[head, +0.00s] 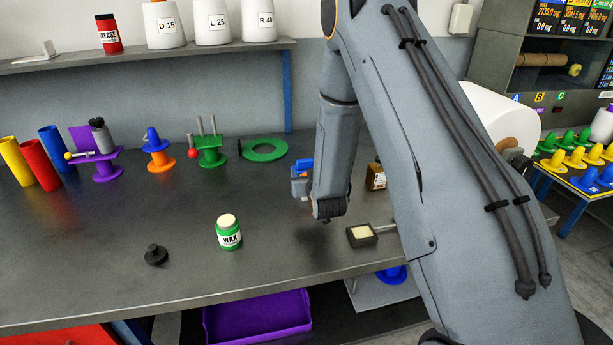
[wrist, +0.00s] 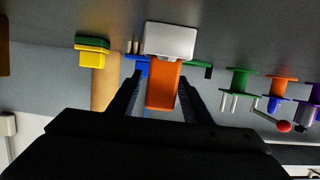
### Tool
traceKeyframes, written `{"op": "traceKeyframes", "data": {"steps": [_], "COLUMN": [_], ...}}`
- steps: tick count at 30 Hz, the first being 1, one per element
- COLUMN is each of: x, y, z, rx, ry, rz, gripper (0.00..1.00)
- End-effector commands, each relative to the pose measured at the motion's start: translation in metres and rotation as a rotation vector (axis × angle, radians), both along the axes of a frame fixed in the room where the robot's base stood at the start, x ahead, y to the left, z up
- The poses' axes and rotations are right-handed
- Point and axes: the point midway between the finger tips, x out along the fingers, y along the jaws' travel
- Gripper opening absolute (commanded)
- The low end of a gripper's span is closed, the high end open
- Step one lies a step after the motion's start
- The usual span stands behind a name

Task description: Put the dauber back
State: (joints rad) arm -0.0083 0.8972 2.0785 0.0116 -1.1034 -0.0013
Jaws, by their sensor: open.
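No part is marked as the dauber, and I cannot tell for sure which it is. A green WAX jar (head: 229,235) with a cream round top stands upright on the bench. A small black knobbed piece (head: 155,256) lies to its left. A black tray-like block (head: 362,242) with a cream pad and a metal handle lies right of the jar; my arm hides the handle's end. My gripper (wrist: 160,74) is open, its fingers either side of an orange piece (wrist: 163,92) below a pale grey block (wrist: 170,40). I cannot tell whether they touch.
Purple, orange and green stands (head: 208,150) and coloured tubes (head: 38,165) line the bench's back left. A blue and grey object (head: 301,180) and an amber bottle (head: 376,177) flank my arm. The front left bench is mostly clear.

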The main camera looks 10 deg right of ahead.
Motion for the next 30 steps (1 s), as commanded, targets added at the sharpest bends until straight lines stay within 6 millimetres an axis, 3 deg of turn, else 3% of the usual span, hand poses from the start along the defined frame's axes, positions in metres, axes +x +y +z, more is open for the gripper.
{"op": "traceKeyframes", "data": {"steps": [5,18,26,30], "x": [-0.014,-0.095,-0.115,-0.122], "y": [0.0,0.0,0.0,0.0], "z": [0.006,0.031,0.037,0.035], "rx": [0.0,0.0,0.0,0.001], "ry": [0.002,0.0,0.014,0.112], "rz": [0.0,0.0,0.0,0.001], "gripper": [0.45,0.45,0.45,0.45]}}
